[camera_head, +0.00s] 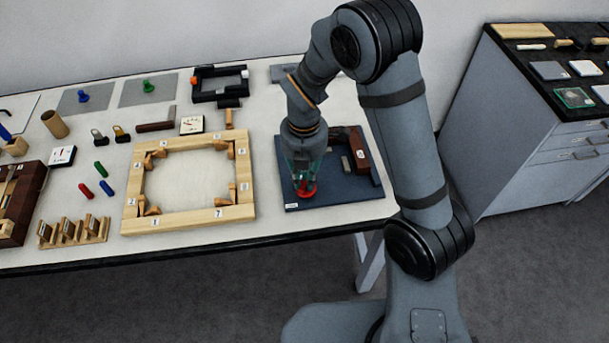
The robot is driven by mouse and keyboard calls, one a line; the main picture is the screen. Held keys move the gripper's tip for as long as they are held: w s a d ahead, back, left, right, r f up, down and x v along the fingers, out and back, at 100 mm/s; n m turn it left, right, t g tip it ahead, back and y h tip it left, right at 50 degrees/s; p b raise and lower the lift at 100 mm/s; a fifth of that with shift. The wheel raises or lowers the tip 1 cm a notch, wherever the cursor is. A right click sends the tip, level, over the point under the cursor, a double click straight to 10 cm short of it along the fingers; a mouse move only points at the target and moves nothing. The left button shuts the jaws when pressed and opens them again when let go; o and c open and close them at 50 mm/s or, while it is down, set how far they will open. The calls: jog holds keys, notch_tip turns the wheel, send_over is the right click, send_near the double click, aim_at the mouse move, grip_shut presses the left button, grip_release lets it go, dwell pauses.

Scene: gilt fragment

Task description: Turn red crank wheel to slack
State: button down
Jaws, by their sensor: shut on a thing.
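The red crank wheel (307,193) is low on a dark blue base plate (345,196) at the right part of the table. My gripper (305,182) points down over the wheel and is shut on it. The fingers and my arm hide much of the wheel, so its turn angle cannot be made out. A dark red-brown block (358,150) and a small grey piece (346,164) stand on the same plate, behind and right of the gripper.
A wooden frame (190,222) with numbered labels lies just left of the plate. A black tray (220,84) and a small dial gauge (191,125) are farther back. Colored pegs (101,168) lie at left. The table's front edge is close below the plate. A dark-topped cabinet (545,90) stands at right.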

aim_at(304, 183)
jog(key=n+p, duration=0.1)
jog(key=n, duration=0.3)
jog(key=shift+r+n, duration=0.1)
jog(key=shift+n, duration=0.2)
jog(key=n+p, duration=0.1)
jog(key=n, duration=0.3)
jog(key=shift+s, duration=0.15)
jog(key=shift+n, duration=0.3)
jog(key=c, duration=1.7)
grip_release()
jog(key=shift+o, duration=0.2)
notch_tip(304, 183, up, 12)
jog(key=shift+f, duration=0.2)
